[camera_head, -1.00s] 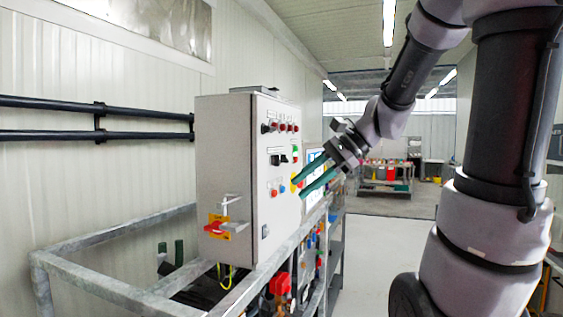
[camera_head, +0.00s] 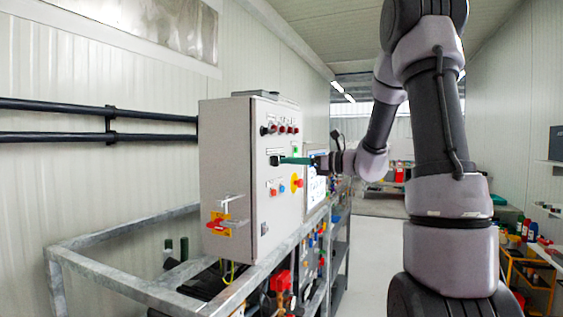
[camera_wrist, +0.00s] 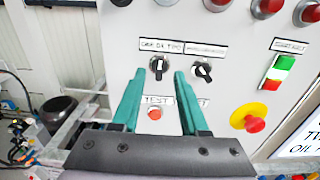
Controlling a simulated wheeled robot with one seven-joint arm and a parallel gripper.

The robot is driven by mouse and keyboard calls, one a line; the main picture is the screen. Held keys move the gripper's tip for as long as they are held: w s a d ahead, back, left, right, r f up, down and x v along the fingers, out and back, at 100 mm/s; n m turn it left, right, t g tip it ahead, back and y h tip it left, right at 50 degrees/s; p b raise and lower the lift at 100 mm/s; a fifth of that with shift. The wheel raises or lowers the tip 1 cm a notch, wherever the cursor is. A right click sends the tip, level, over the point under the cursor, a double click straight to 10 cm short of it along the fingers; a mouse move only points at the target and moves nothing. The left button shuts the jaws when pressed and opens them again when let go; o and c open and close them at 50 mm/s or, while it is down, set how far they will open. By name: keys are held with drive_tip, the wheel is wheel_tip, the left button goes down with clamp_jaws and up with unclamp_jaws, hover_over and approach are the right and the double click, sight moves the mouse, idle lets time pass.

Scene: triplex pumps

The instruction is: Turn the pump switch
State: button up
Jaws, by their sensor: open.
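The grey control cabinet (camera_head: 228,150) has two black rotary switches on its front panel. The right switch (camera_wrist: 203,71) has a tilted handle and lies just outside my right finger. Their labels are too blurred to tell which is the pump switch. My gripper (camera_wrist: 163,75), with teal fingers, is open and faces the panel. In the head view my gripper (camera_head: 296,160) is level with the switch row; contact cannot be told.
Below the switches are a red button (camera_wrist: 155,114) and a yellow-and-red emergency stop (camera_wrist: 250,118). A red-and-yellow isolator handle (camera_head: 217,224) is on the cabinet's side. A metal rail frame (camera_head: 120,283) surrounds the base.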

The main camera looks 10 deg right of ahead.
sight(278, 160)
drive_tip(key=shift+x, duration=1.75)
clamp_jaws()
drive_tip(key=shift+n, duration=0.3)
drive_tip(key=n, duration=0.3)
drive_tip(key=shift+s+n, duration=0.1)
drive_tip(key=shift+n, duration=0.2)
drive_tip(key=shift+a+n, duration=0.1)
drive_tip(key=shift+n, duration=2.1)
